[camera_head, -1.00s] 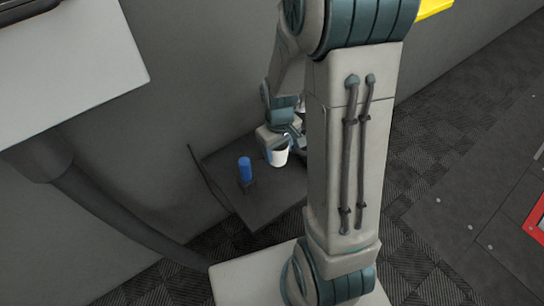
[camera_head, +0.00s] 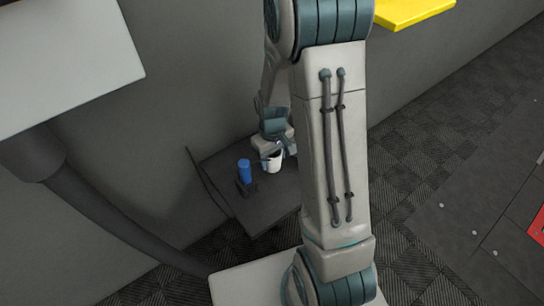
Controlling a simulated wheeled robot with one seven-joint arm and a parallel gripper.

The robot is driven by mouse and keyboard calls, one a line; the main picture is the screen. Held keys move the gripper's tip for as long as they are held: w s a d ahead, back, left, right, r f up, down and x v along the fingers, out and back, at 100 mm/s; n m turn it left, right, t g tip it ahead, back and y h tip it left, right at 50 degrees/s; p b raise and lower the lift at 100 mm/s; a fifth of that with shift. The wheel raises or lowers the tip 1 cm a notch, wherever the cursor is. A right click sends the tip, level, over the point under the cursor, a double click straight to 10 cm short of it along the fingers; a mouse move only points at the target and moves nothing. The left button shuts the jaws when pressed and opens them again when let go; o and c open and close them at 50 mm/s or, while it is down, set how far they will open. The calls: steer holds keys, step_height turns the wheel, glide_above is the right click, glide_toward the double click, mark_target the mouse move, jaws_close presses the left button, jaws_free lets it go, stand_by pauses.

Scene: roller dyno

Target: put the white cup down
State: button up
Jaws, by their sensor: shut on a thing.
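The white cup (camera_head: 273,162) is upright at the dark low table (camera_head: 262,213), close over or on its top; I cannot tell whether its base touches. My gripper (camera_head: 279,149) is at the cup's rim, shut on it. The fingers are small and partly hidden by the cup and my arm.
A blue cylinder (camera_head: 244,170) stands on the table just left of the cup, in or beside a small dark piece. A grey wall (camera_head: 150,130) rises behind. A white panel (camera_head: 65,60) juts in at upper left. A yellow object (camera_head: 410,10) is at upper right. The table's front part is bare.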

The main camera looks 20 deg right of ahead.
steer(key=shift+f, duration=0.2)
steer(key=o, duration=1)
steer(key=shift+c, duration=0.2)
steer(key=shift+r, duration=0.2)
step_height(320, 180, up, 11)
steer(key=p, duration=0.4)
steer(key=s+a+r+m+t, duration=0.1)
steer(key=s+r+m, duration=0.2)
steer(key=s+r, duration=0.8)
steer(key=s, duration=0.2)
steer(key=shift+s+a, duration=0.3)
steer(key=shift+a, duration=0.1)
steer(key=shift+s, duration=0.35)
steer(key=shift+c, duration=1.3)
